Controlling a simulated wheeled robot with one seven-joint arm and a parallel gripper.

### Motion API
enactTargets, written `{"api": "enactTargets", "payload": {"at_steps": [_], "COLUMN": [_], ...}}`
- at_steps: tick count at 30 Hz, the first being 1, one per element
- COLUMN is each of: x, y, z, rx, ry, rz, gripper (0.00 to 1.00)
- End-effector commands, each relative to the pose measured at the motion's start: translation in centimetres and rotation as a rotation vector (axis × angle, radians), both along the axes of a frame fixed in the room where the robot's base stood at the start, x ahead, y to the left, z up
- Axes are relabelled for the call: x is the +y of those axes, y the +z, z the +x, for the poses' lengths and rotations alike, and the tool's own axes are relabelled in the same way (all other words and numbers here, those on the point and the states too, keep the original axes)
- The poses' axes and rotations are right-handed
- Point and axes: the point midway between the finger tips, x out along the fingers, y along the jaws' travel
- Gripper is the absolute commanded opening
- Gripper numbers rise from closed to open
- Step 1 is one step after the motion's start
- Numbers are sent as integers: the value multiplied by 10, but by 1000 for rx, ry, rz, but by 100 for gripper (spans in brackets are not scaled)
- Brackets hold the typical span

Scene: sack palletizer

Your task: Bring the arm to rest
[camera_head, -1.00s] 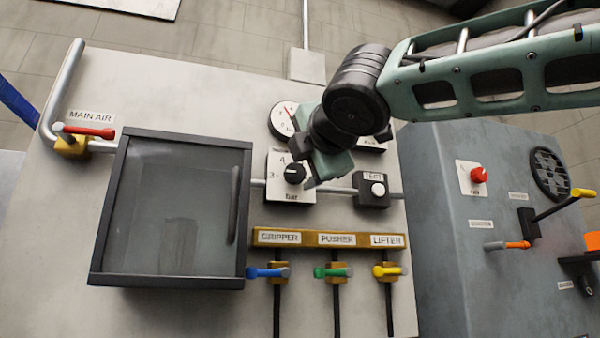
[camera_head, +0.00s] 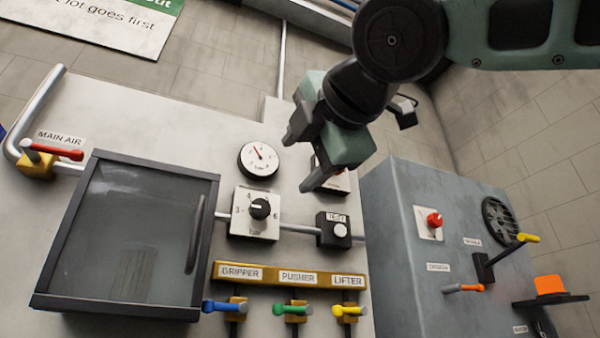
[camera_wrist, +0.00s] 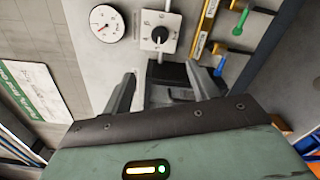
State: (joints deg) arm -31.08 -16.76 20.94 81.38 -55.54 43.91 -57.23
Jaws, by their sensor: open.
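My gripper (camera_head: 299,163) is in front of the upper right of the light grey panel (camera_head: 130,115), apart from the knobs. Its two fingers are spread with nothing between them. The black regulator knob (camera_head: 260,208), on a white numbered plate, is below and left of the fingers. In the wrist view the fingers (camera_wrist: 170,85) are open, and the regulator knob (camera_wrist: 160,36) shows beyond them. A round pressure gauge (camera_head: 258,160) is left of the fingers. My gripper partly hides a second display at the panel's upper right.
A box with a glazed door (camera_head: 140,240) sticks out at left. Blue (camera_head: 222,307), green (camera_head: 291,309) and yellow (camera_head: 348,311) levers line the bottom. A grey cabinet (camera_head: 400,240) with a red knob (camera_head: 434,219) stands at right.

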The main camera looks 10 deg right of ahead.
Motion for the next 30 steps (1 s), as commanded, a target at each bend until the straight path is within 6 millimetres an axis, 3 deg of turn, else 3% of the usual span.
{"api": "enactTargets", "payload": {"at_steps": [13, 17, 20, 24, 30], "x": [0, 9, 20, 31, 24], "y": [0, -29, -82, -183, -329], "z": [1, 11, 25, 39, 31], "rx": [0, 74, 213, 477, 863], "ry": [0, 7, 10, -22, -174], "rz": [0, 17, 59, 154, 321], "gripper": [59, 59, 59, 59, 59]}}
